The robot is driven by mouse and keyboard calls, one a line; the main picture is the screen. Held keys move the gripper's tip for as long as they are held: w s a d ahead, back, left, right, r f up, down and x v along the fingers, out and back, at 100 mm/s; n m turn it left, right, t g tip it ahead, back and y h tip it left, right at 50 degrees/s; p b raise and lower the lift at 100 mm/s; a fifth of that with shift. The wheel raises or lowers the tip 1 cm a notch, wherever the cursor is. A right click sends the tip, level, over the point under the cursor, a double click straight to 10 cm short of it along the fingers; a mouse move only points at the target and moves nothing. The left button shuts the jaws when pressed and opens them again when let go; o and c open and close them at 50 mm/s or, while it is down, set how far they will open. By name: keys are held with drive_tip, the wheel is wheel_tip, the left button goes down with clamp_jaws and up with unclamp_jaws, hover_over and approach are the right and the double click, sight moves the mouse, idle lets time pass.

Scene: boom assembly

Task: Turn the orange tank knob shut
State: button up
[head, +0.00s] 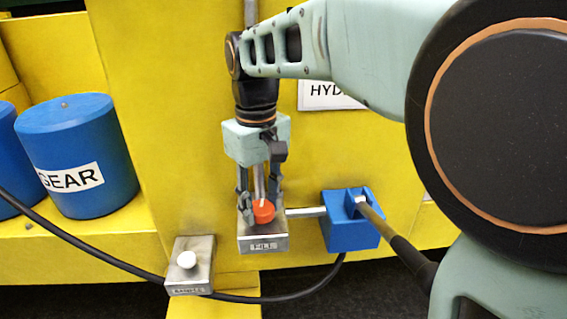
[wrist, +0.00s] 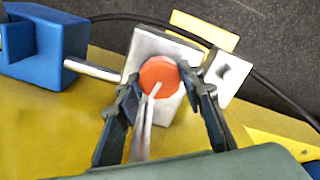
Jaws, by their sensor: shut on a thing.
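The orange tank knob (head: 264,211) sits on top of a grey metal block (head: 262,243) labelled "FILL". In the wrist view the knob (wrist: 159,75) is a round disc with a pale line on it, and the block (wrist: 146,44) lies behind it. My gripper (head: 260,208) points down over the block, with its fingers on either side of the knob. In the wrist view my gripper (wrist: 163,88) has one fingertip at the knob's left edge and one at its right edge, shut on it. A grey rod rises beside the knob between the fingers.
A blue box (head: 348,232) joins the block by a metal pipe (head: 305,212), with a hose running from it. Blue "GEAR" cylinder (head: 80,150) stands left. A black cable (head: 90,246) crosses below.

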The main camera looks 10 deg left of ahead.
sight(261, 207)
drive_tip(key=m+p, duration=0.1)
drive_tip(key=m, duration=0.2)
drive_tip(key=shift+r+m, duration=0.1)
drive_tip(key=shift+m, duration=0.2)
drive_tip(key=m+p, duration=0.1)
drive_tip(key=m, duration=0.3)
drive_tip(key=shift+m, duration=0.3)
drive_tip(key=m+p, duration=0.1)
drive_tip(key=m, duration=0.2)
drive_tip(key=shift+m, duration=0.3)
drive_tip(key=shift+m+p, duration=0.4)
drive_tip(key=shift+m, duration=1.8)
drive_tip(key=o, duration=1.2)
drive_tip(key=shift+c, duration=0.2)
wheel_tip(261, 207, up, 12)
